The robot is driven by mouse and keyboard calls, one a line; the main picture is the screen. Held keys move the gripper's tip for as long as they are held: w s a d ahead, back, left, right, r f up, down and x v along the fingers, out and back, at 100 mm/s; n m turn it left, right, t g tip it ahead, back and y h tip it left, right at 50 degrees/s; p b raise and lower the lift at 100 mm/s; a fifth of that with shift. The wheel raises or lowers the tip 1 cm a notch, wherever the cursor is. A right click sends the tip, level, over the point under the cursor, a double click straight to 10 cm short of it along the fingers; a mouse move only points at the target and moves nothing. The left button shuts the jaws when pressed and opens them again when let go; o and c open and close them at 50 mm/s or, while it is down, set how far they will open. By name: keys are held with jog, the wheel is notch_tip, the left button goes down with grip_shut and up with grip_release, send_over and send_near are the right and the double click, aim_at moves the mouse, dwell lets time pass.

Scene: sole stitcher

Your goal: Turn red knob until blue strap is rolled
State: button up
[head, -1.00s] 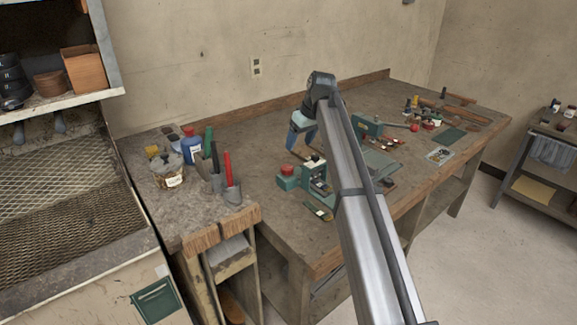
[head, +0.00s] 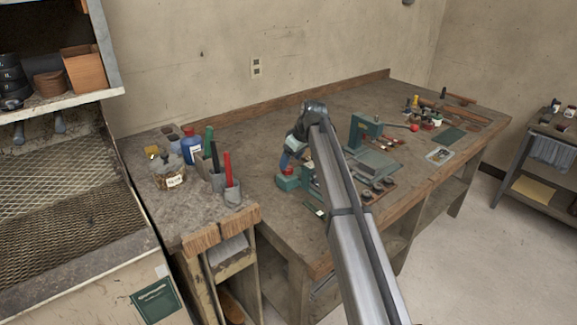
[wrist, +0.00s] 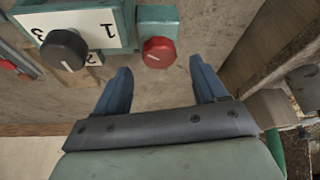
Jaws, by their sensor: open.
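The red knob (wrist: 159,52) shows in the wrist view, on a green housing beside a white numbered plate with a black knob. My gripper (wrist: 162,78) is open, with its two blue fingers apart. The red knob lies just beyond the fingertips, roughly centred across the gap; I see nothing held between the fingers. In the head view my gripper (head: 288,160) is over the green device (head: 289,183) near the bench's front left, and my arm covers much of the device. I cannot make out the blue strap in either view.
A green press with a red-ended lever (head: 413,127) stands to the right on the wooden bench (head: 270,135). A holder with red- and green-handled tools (head: 228,170), a blue bottle (head: 191,150) and a jar (head: 169,172) stand at left. The bench behind my gripper is clear.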

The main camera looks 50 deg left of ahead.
aim_at(288, 168)
jog(key=shift+x, duration=2)
jog(key=shift+c, duration=0.3)
jog(key=c, duration=1)
jog(key=shift+o, duration=0.2)
jog(key=shift+s+m+t, duration=0.1)
jog(key=shift+m+t, duration=0.6)
jog(key=shift+m, duration=0.9)
jog(key=o, duration=1)
jog(key=shift+d, duration=0.1)
jog(key=v, duration=1.3)
jog(key=shift+d+r, duration=0.15)
jog(key=shift+r, duration=0.2)
